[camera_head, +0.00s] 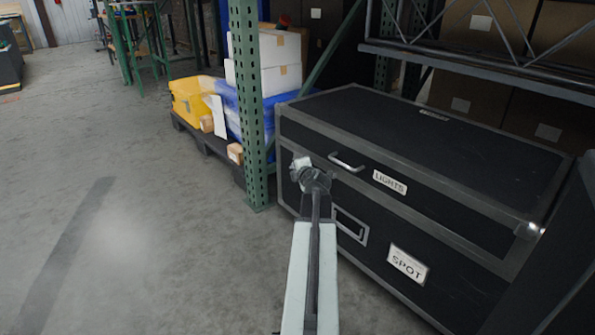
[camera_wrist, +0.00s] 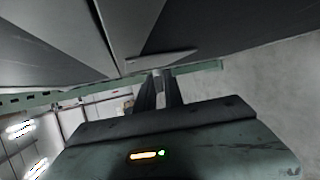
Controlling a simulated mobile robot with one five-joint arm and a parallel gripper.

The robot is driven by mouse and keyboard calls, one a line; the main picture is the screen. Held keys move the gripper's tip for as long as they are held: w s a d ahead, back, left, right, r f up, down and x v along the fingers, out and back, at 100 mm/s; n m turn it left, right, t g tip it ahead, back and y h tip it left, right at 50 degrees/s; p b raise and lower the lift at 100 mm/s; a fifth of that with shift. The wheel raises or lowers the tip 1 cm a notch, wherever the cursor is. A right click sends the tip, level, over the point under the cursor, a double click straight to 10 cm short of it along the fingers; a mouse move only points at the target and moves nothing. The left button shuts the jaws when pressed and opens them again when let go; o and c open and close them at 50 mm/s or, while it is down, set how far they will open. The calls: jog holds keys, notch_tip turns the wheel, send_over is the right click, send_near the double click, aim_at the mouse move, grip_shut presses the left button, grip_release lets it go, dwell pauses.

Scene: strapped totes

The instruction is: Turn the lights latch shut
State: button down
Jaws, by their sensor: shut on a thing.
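A large black case (camera_head: 440,150) with grey metal edges stands at the right, with a LIGHTS label (camera_head: 389,182) on its lid front and a SPOT label (camera_head: 408,264) below. Its lid is down. My gripper (camera_head: 302,164) is at the left end of the case's front, by the seam below the lid. The latch there is mostly hidden by my gripper, so its angle cannot be told. In the wrist view the fingers (camera_wrist: 158,76) are close together, their tips at a thin grey metal piece (camera_wrist: 163,60) against the dark case. They are shut on the latch.
A silver handle (camera_head: 346,163) sticks out right of my gripper. A green rack post (camera_head: 250,110) stands close to the case's left end. The floor at left is clear.

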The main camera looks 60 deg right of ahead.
jog(key=shift+s+d, duration=0.1)
jog(key=shift+s, duration=0.05)
jog(key=c, duration=1.6)
grip_release()
jog(key=shift+o, duration=0.2)
jog(key=p+v, duration=0.2)
jog(key=v, duration=0.5)
jog(key=shift+s+a+p, duration=0.2)
jog(key=shift+a+p, duration=0.15)
jog(key=shift+p, duration=0.05)
